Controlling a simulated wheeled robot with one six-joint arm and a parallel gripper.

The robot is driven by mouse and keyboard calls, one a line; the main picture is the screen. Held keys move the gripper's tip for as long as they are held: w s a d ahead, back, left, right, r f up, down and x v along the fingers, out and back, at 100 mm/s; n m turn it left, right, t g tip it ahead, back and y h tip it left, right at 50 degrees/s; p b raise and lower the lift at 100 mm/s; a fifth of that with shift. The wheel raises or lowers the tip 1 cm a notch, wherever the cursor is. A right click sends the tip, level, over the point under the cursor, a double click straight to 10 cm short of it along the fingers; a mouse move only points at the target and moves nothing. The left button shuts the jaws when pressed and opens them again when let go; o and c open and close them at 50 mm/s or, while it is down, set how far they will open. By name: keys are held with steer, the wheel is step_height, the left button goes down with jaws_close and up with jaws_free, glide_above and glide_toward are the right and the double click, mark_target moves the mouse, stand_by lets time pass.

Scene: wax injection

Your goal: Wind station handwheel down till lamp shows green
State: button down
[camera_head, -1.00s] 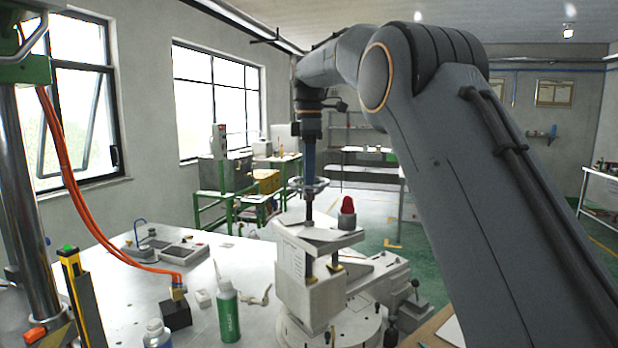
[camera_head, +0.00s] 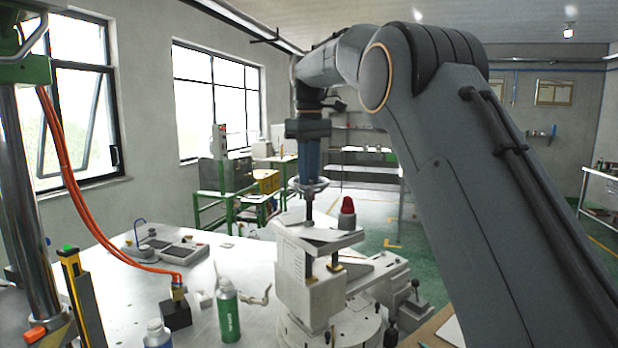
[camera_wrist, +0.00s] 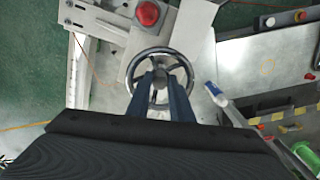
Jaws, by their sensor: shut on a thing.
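The station handwheel (camera_head: 321,184) stands on a dark vertical spindle above the pale grey station (camera_head: 292,265). In the wrist view its round metal rim (camera_wrist: 160,50) and spokes show from above. My gripper (camera_head: 308,179) points straight down over the wheel's middle, its two blue fingers closed in at the hub. The fingers also show in the wrist view (camera_wrist: 160,80); they hide the hub and part of the rim. The lamp (camera_head: 347,206) is a red dome on the station's top plate, right of the spindle; it also shows red in the wrist view (camera_wrist: 148,13).
A green bottle (camera_head: 228,311), a blue-white bottle (camera_head: 157,334) and a black block (camera_head: 175,312) with orange hoses stand on the metal table (camera_head: 115,290). A yellow-black post (camera_head: 82,295) is at the left.

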steer(key=m, duration=0.6)
steer(key=shift+m, duration=0.3)
steer(key=m, duration=0.6)
stand_by(0.4)
steer(key=c, duration=1.6)
jaws_free()
steer(key=shift+o, duration=0.2)
steer(key=shift+r+b, duration=0.35)
steer(key=shift+r, duration=3.55)
